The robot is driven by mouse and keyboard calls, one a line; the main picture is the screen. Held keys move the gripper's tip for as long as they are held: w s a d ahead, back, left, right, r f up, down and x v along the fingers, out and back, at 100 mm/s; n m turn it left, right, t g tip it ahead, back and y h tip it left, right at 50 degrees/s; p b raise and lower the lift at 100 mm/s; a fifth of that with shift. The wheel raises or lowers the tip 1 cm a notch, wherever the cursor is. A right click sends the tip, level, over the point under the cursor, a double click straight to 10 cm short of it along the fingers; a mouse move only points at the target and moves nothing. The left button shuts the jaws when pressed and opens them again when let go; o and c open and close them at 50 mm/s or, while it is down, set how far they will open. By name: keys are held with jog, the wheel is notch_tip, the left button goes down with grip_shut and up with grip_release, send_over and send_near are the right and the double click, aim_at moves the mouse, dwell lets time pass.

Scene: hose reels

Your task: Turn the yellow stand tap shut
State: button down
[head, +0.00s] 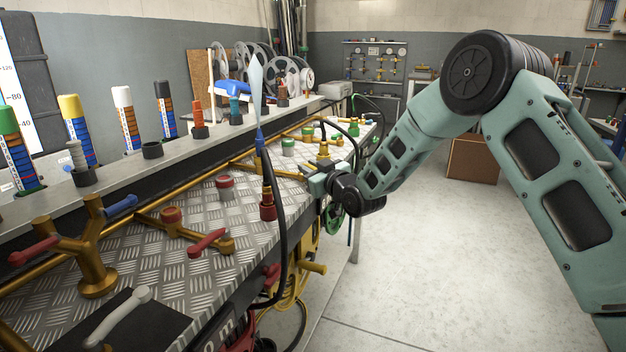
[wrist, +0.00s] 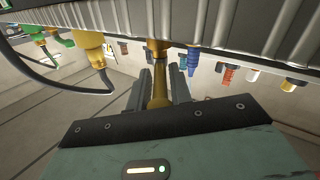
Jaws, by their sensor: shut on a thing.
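The yellow stand tap (head: 323,151) stands at the right end of the bench, with its yellow top showing behind my gripper. My gripper (head: 318,178) is at the bench's right edge, just in front of the tap. In the wrist view, my gripper (wrist: 161,88) has its two dark fingers on either side of a brass-yellow handle (wrist: 158,92) and is shut on it. The handle's far end meets the bench side; my gripper hides much of it in the head view, so its exact angle cannot be told.
The metal bench (head: 190,270) carries brass pipes and other taps, including a red-levered one (head: 207,242). A dark hose (head: 282,190) with a blue collar rises in front. A yellow reel (head: 297,282) hangs below the edge.

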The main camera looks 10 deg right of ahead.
jog(key=m+h+b, duration=0.1)
jog(key=h, duration=0.1)
jog(key=a+m+t+h+b, duration=0.1)
jog(key=h, duration=0.1)
jog(key=shift+s+f+m, duration=0.1)
jog(key=shift+s+m, duration=0.05)
jog(key=shift+m, duration=0.15)
jog(key=shift+a+m+h, duration=0.15)
jog(key=shift+m+h, duration=0.35)
jog(key=shift+h, duration=0.4)
jog(key=c, duration=1.4)
grip_release()
jog(key=shift+c, duration=0.2)
jog(key=s+b, duration=0.1)
jog(key=s, duration=1.6)
jog(key=shift+s+b, duration=0.2)
jog(key=shift+b, duration=0.15)
